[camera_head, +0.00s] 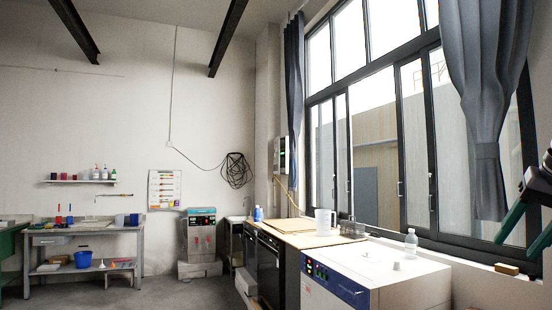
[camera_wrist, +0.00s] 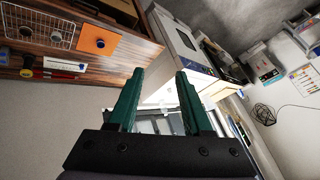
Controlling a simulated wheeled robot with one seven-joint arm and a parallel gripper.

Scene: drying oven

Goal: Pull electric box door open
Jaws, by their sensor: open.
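The electric box (camera_head: 281,155) is a small pale box with a green mark, mounted on the wall just left of the window and its dark curtain. It is seen at a steep angle and is too small to tell how its door stands. My gripper (camera_head: 514,248) shows at the right edge of the head view, far from the box, with its green fingers pointing down and left. In the wrist view my gripper (camera_wrist: 159,73) has its two green fingers spread apart with nothing held between them. I cannot make out the box clearly in the wrist view.
A white oven (camera_head: 372,270) with a blue panel stands in front of the window. A wooden-topped counter (camera_head: 300,239) with a white jug (camera_head: 324,221) lies beyond it, below the box. A clear bottle (camera_head: 411,241) stands near the oven. Grey floor (camera_head: 190,290) is free at left.

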